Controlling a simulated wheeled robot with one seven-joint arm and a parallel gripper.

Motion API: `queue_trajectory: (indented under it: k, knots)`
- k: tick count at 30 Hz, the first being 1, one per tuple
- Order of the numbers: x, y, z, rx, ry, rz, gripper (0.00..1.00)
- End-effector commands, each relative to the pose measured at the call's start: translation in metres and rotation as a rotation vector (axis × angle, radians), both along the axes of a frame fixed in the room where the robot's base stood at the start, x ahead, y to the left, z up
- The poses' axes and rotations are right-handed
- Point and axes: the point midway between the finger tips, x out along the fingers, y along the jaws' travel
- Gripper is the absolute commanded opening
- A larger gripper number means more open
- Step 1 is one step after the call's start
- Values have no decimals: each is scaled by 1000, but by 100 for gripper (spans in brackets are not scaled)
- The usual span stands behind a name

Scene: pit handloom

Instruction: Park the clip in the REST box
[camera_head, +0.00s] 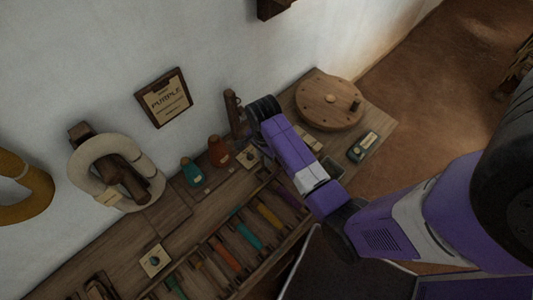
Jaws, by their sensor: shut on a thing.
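My arm reaches in from the right, over the wooden bench (205,212). Its dark far end is above the back of the bench, near the wall. My gripper's fingers are hidden, so I cannot see what is between them. I cannot make out the clip. No label reading REST is legible. A small dark box with a pale label (362,147) sits on the right part of the bench, right of my arm. A dark flat shape (333,167) beside it is partly covered by my arm, and I cannot tell what it is.
A round wooden wheel (328,102) lies at the bench's right end. Teal (192,171) and orange (218,151) bobbins stand near the wall. A slotted rack (240,240) holds several coloured spools. A PURPLE sign (164,97) and a cream yarn hank (88,180) hang on the wall.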

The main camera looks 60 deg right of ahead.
Motion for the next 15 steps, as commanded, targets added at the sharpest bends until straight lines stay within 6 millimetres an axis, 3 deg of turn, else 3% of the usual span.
queue_trajectory:
  k: [8, 15]
  knots:
    - [2, -2, -11, 0, 0, -22, 0]
    - [2, -2, -36, -1, -1, -21, 0]
